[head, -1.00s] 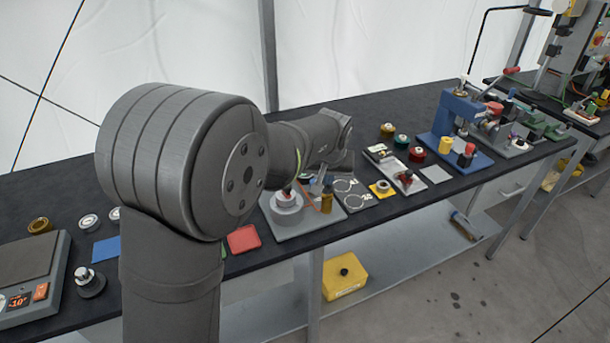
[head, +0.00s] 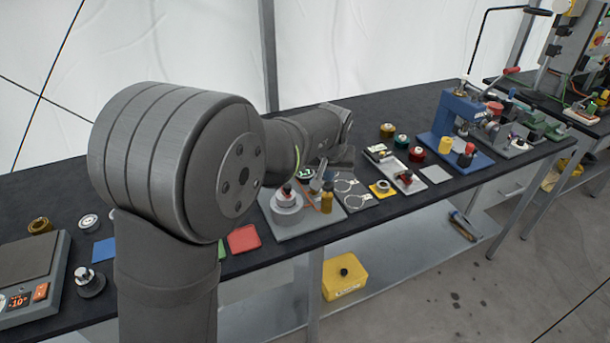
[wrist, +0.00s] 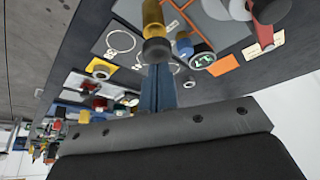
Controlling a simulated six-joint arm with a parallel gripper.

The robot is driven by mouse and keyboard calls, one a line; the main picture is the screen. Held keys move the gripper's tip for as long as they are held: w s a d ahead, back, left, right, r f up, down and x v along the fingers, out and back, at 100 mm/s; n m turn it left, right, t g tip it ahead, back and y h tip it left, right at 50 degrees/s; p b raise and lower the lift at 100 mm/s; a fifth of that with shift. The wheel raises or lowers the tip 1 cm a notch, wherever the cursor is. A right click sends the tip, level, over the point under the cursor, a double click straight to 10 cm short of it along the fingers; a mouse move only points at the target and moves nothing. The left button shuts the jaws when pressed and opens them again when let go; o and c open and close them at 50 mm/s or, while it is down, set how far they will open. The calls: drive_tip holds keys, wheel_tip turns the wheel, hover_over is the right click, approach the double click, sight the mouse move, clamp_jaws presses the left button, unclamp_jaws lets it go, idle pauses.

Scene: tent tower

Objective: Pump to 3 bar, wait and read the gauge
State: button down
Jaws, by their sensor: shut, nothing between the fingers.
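The test station stands on a grey plate (head: 275,232) at the bench's front edge. On it are a round grey body with a red top (head: 287,202), a small dark gauge (head: 305,174) and a yellow-brown cylinder (head: 327,203). In the wrist view the gauge (wrist: 203,60) shows lit green digits, too small and tilted to read surely. My gripper (wrist: 158,72) is shut and empty. Its fingertips are close to a brass and yellow upright piece (wrist: 154,22); I cannot tell whether they touch. My forearm hides part of the station in the head view.
Right of the station lie a grey plate with wire rings (head: 350,188), a yellow square with a ring (head: 382,188) and several coloured caps. A blue press (head: 447,118) stands farther right. A red pad (head: 243,239) and a scale (head: 30,275) are on the left.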

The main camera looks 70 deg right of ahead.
drive_tip(key=shift+f, duration=1.4)
drive_tip(key=shift+r, duration=1.8)
drive_tip(key=shift+f, duration=0.1)
